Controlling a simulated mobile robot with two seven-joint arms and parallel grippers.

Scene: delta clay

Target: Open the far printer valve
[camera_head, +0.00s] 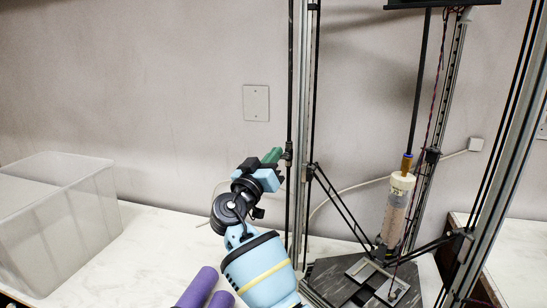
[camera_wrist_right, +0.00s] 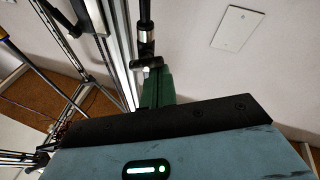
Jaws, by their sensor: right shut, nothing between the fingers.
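The delta printer stands at the right in the head view, with its metal column (camera_head: 304,110) near my right gripper. A clear clay tube (camera_head: 395,210) with a cream cap hangs inside the frame. A brass-coloured fitting (camera_head: 407,163) sits on top of it; I cannot tell whether this is the valve. My right gripper (camera_head: 274,157) has green fingers, shut and empty, beside the column and a black joint. In the right wrist view the fingers (camera_wrist_right: 158,86) are close to the black joint (camera_wrist_right: 147,62); contact cannot be told. My left gripper is not in view.
A translucent bin (camera_head: 60,215) stands on the white table (camera_head: 150,250) at the left. Purple cylinders (camera_head: 198,288) show at the front edge. Thin black rods (camera_head: 345,205) cross the printer frame. The table between bin and printer is mostly clear.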

